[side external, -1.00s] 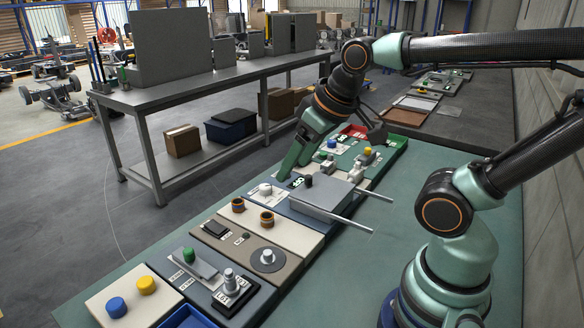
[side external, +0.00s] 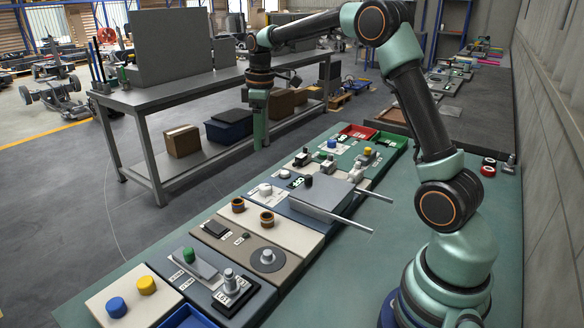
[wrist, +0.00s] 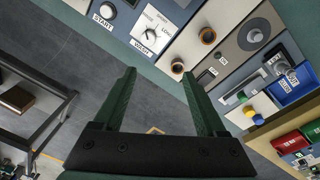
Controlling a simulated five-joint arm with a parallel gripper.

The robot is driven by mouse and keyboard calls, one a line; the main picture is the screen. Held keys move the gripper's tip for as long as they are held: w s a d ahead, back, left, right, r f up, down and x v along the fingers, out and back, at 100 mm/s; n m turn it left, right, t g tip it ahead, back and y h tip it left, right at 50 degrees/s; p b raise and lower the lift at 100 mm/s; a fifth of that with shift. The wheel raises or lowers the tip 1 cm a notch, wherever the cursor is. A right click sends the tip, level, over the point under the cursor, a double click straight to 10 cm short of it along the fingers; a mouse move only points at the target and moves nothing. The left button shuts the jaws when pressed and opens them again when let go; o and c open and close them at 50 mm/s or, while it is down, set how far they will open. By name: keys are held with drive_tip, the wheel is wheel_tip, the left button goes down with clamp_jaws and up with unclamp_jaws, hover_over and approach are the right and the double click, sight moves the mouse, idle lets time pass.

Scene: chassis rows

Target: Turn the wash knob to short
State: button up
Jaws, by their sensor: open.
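The wash knob (wrist: 153,29) is on a white dial plate labelled WASH at the top of the wrist view. I cannot tell clearly which mark its pointer faces. In the side view it appears to be the white knob (side external: 265,189) on the blue-grey panel. My gripper (side external: 259,145) is raised beyond the far left edge of the bench, pointing down and apart from the panels. In the wrist view my gripper (wrist: 158,73) is open, with nothing between its two green fingers. The dial lies beyond the fingertips.
A START button (wrist: 107,10) sits beside the dial. Orange-ringed knobs (side external: 238,205) stand on the neighbouring cream panel. A grey plate with two protruding rods (side external: 322,195) rises beside the wash knob. A grey workbench (side external: 200,80) stands across the floor.

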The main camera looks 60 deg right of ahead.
drive_tip(key=n+g, duration=0.1)
hover_over(265, 186)
wheel_tip(265, 186, down, 5)
wheel_tip(265, 186, down, 12)
drive_tip(key=shift+r, duration=0.1)
idle(0.3)
clamp_jaws()
